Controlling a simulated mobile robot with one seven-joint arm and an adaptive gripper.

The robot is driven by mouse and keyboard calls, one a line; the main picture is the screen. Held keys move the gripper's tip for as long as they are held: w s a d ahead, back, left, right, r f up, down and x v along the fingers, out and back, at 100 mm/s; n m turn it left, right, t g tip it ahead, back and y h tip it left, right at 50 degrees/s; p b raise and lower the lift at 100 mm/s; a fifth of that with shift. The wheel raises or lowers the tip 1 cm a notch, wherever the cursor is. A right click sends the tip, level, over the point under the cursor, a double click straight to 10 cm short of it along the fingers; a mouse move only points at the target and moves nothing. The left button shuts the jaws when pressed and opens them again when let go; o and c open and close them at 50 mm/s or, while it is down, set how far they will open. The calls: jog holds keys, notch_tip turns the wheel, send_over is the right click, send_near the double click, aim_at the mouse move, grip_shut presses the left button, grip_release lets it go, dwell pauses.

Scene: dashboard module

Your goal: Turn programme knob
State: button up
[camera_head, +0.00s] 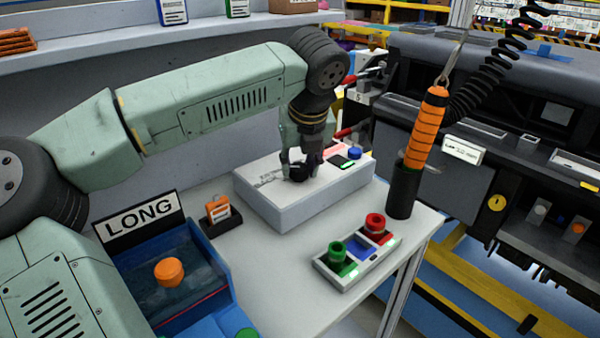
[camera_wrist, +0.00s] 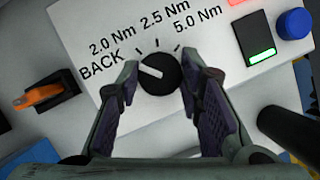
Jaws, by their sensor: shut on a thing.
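The programme knob (camera_wrist: 159,73) is a round black dial with a white pointer line, on top of a white box (camera_head: 300,211). Labels around it read BACK, 2.0 Nm, 2.5 Nm and 5.0 Nm. The pointer line slants to the upper left, on the side of the BACK label (camera_wrist: 101,68). My gripper (camera_wrist: 170,76) is shut on the knob, one finger on each side; it also shows over the box in the head view (camera_head: 300,176). In the head view my fingers hide most of the knob.
A lit green display (camera_wrist: 256,40) and a blue button (camera_wrist: 294,23) sit right of the knob. An orange-handled piece (camera_head: 217,208) stands left of the box. A green and red button panel (camera_head: 355,253) lies in front. An orange tool (camera_head: 426,128) stands in a black holder at right.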

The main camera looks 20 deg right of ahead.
jog(key=m, duration=0.1)
jog(key=m+h+b, duration=0.1)
jog(key=m, duration=0.1)
jog(key=shift+a+f, duration=0.15)
jog(key=shift+f, duration=0.05)
jog(key=m+g+h+b, duration=0.1)
jog(key=m, duration=0.2)
jog(key=shift+r+m, duration=0.15)
jog(key=shift+m, duration=0.15)
jog(key=m+g+h, duration=0.1)
jog(key=m, duration=0.1)
jog(key=m+p, duration=0.1)
jog(key=m, duration=0.2)
jog(key=shift+w+a+m+g+h, duration=0.1)
jog(key=shift+w+m+g+h, duration=0.05)
jog(key=shift+m+g+h, duration=0.2)
jog(key=o, duration=1.1)
jog(key=v, duration=1.2)
